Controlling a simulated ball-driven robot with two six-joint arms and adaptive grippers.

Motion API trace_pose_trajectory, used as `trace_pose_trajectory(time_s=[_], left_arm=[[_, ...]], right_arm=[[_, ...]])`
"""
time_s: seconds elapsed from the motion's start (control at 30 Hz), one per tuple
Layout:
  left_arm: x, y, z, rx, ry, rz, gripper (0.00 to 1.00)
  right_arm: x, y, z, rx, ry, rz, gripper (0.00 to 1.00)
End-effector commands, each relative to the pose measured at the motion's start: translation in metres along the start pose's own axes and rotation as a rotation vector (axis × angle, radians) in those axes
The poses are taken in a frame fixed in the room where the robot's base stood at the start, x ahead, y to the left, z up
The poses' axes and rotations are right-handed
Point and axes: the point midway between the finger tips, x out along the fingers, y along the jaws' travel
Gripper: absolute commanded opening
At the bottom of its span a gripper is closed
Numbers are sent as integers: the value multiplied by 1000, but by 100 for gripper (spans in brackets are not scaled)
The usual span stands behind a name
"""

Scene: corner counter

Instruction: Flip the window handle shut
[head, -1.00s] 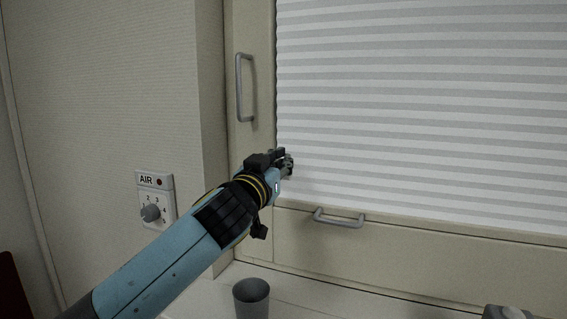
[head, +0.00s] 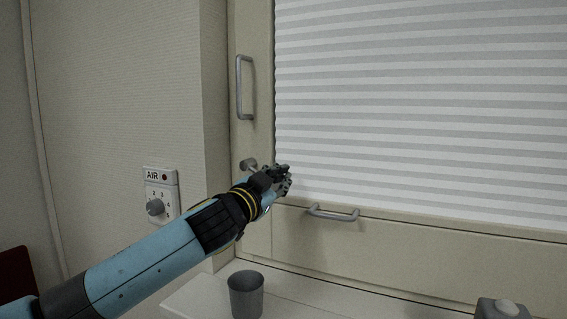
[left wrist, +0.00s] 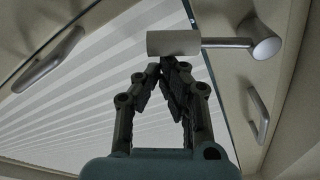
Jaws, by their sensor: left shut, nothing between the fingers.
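The window handle is a lever with a round hub (head: 248,165) on the left window frame, partly hidden behind my left gripper in the head view. In the left wrist view its hub (left wrist: 267,39), metal rod and thick pale grip (left wrist: 173,43) show clearly. The lever points sideways from the hub, toward the blind. My left gripper (head: 284,179) is shut and empty. Its fingertips (left wrist: 166,64) overlap the grip's edge in the wrist view; I cannot tell whether they touch it. My right gripper is not in view.
A vertical pull bar (head: 241,88) is above the hub and a horizontal one (head: 332,214) is on the lower frame. A grey cup (head: 246,296) stands on the white counter. An AIR dial panel (head: 161,196) is on the left wall. A pleated blind (head: 420,100) covers the window.

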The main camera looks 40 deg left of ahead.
Motion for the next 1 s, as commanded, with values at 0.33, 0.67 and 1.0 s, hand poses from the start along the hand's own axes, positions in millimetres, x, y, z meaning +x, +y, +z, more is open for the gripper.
trace_pose_trajectory(time_s=[0.33,0.67,1.0], left_arm=[[-5,7,33,329,-2,47,0],[-9,3,62,639,-2,91,0],[-12,-7,86,908,-1,129,0]], right_arm=[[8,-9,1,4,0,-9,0],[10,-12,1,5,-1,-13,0],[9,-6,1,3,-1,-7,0]])
